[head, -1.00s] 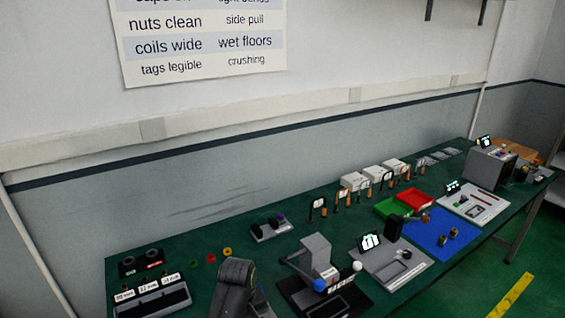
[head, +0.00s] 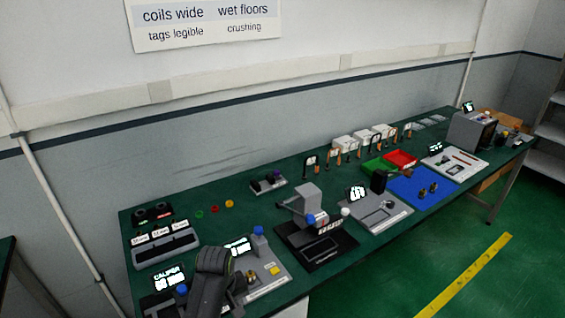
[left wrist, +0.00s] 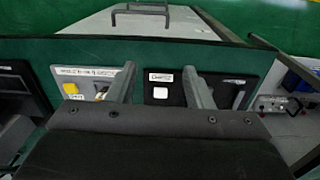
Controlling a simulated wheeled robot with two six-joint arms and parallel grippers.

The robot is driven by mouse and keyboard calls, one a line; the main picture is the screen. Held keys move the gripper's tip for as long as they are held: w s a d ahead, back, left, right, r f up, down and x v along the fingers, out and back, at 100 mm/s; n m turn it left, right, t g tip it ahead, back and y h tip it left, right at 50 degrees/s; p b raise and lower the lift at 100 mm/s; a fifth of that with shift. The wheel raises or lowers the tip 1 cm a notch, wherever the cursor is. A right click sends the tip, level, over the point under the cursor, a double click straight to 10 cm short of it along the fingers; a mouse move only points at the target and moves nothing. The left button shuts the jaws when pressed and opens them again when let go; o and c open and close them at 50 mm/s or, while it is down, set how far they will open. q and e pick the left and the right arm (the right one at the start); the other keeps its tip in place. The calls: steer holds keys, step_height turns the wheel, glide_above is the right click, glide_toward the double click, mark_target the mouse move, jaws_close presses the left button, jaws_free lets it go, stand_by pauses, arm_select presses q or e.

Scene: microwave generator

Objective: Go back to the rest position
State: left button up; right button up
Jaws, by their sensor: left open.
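My left arm (head: 208,285) rises from the bottom of the head view, in front of the near left part of the green bench (head: 195,205). Its fingertips cannot be made out there. In the left wrist view my left gripper (left wrist: 158,70) is open, its two fingers wide apart with nothing between them. Beyond the fingers lie a panel with a yellow block (left wrist: 101,86) and a dark panel with a white button (left wrist: 160,93). The gap to them is hard to judge. My right gripper is in neither view.
A black-based fixture with a blue ball (head: 310,218) stands right of my arm. A grey three-label tray (head: 165,247) stands left. Blue mat (head: 424,187), red tray (head: 401,158) and grey box (head: 468,131) sit farther right. Green floor with a yellow stripe (head: 470,270) is clear.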

arm_select(q)
steer(key=s+a+f+m+t, duration=0.2)
steer(key=s+a+f, duration=0.1)
steer(key=s+a, duration=0.9)
steer(key=s+a+r+m+t+y, duration=0.1)
steer(key=s+a+r+m, duration=0.15)
steer(key=s, duration=0.55)
steer(key=s+a+r+m+y, duration=0.15)
steer(key=s+r, duration=0.25)
steer(key=s, duration=0.4)
step_height(320, 180, down, 31)
steer(key=a+g+b, duration=0.1)
steer(key=a+b, duration=0.1)
steer(key=b, duration=0.6)
steer(key=s+f+b, duration=0.3)
steer(key=s+f, duration=0.4)
steer(key=f, duration=0.5)
steer(key=s+d+f+g+h+b, duration=0.1)
steer(key=s+f+b, duration=0.2)
steer(key=s+f, duration=0.5)
step_height(320, 180, down, 4)
steer(key=shift+s+n, duration=0.15)
steer(key=shift+n, duration=0.25)
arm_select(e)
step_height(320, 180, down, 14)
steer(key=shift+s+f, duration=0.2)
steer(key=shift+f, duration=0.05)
